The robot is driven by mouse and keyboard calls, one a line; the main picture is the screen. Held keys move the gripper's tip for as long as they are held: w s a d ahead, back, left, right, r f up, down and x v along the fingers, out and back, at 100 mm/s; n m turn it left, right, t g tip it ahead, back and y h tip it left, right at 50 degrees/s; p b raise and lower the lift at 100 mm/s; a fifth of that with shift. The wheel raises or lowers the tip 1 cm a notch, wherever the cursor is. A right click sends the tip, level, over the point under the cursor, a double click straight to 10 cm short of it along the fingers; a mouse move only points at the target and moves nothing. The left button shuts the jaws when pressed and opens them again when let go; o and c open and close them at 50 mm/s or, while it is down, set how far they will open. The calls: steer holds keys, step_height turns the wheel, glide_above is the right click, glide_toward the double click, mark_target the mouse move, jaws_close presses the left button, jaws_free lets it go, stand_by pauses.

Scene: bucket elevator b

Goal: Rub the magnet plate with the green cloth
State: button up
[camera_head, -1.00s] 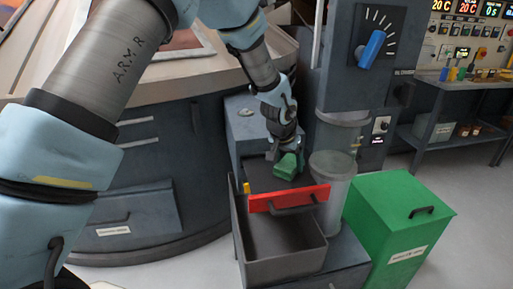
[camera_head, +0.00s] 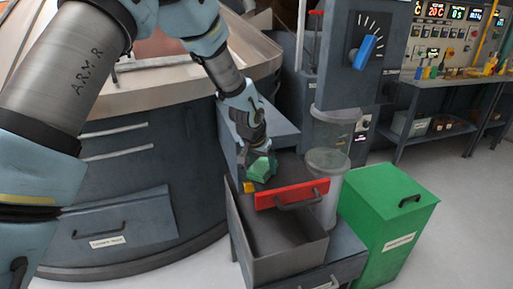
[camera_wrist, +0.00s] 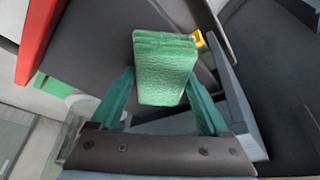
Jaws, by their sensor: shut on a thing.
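My gripper (camera_head: 256,160) is shut on the green cloth (camera_head: 262,167), a thick folded pad. In the wrist view the cloth (camera_wrist: 163,68) sits between the two teal fingers of my gripper (camera_wrist: 160,98). In the head view it is at the left side of a dark grey plate (camera_head: 287,172) with a red front bar (camera_head: 292,194) and handle, which looks like the magnet plate. The plate's dark surface (camera_wrist: 105,50) lies behind the cloth in the wrist view. I cannot tell whether the cloth touches it.
A yellow piece (camera_head: 249,187) is at the plate's left corner. An open grey bin (camera_head: 283,262) is below the red bar. A clear cylinder (camera_head: 328,162) stands just right, then a green box (camera_head: 388,212). A grey column with a blue knob (camera_head: 367,49) rises behind.

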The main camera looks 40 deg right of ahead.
steer(key=shift+a+r+p, duration=0.25)
steer(key=shift+r+p, duration=0.05)
steer(key=shift+p, duration=0.05)
steer(key=shift+d+r, duration=0.2)
steer(key=shift+r, duration=0.8)
steer(key=shift+a+r+p, duration=0.1)
steer(key=shift+r+p, duration=0.3)
steer(key=shift+p, duration=0.1)
steer(key=shift+r+p, duration=1.5)
steer(key=shift+r, duration=0.9)
